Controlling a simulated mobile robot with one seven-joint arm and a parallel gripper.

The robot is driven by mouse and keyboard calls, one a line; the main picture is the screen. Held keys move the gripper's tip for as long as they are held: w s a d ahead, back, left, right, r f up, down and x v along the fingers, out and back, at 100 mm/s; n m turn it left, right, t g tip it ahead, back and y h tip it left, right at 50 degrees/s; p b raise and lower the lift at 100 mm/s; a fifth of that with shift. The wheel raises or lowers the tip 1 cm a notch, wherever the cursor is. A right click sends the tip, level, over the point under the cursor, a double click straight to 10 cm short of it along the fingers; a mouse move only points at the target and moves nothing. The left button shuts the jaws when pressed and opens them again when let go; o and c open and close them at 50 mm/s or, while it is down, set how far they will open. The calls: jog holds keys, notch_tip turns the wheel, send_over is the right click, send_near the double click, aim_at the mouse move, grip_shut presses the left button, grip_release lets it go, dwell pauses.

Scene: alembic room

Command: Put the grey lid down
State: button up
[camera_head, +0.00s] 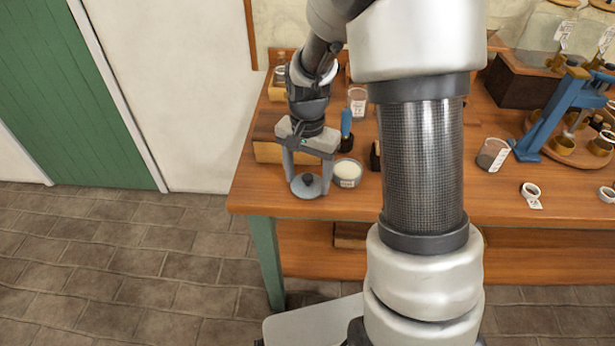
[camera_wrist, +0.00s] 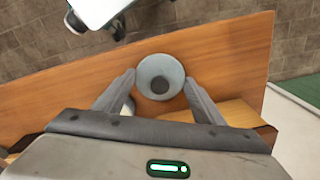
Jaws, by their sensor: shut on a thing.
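The grey lid (camera_head: 304,191) is a round disc with a darker knob on top. It is between the two fingers of my gripper (camera_head: 308,179), over the front left part of the wooden table (camera_head: 262,202). The wrist view shows the lid (camera_wrist: 149,68) from above, with a fingertip of my gripper (camera_wrist: 160,79) on either side of it. My gripper is shut on it. I cannot tell whether the lid's underside touches the table. An open round jar with pale contents (camera_head: 347,172) stands just right of the lid.
A wooden box (camera_head: 268,152) stands behind my gripper. A blue-handled tool (camera_head: 346,124) and a labelled glass jar (camera_head: 357,101) are further back. Bare tabletop lies left of the lid, up to the table's left and front edges. My own arm hides the table's middle.

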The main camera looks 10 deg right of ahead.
jog(key=shift+f, duration=0.15)
jog(key=o, duration=1.1)
jog(key=shift+c, duration=0.2)
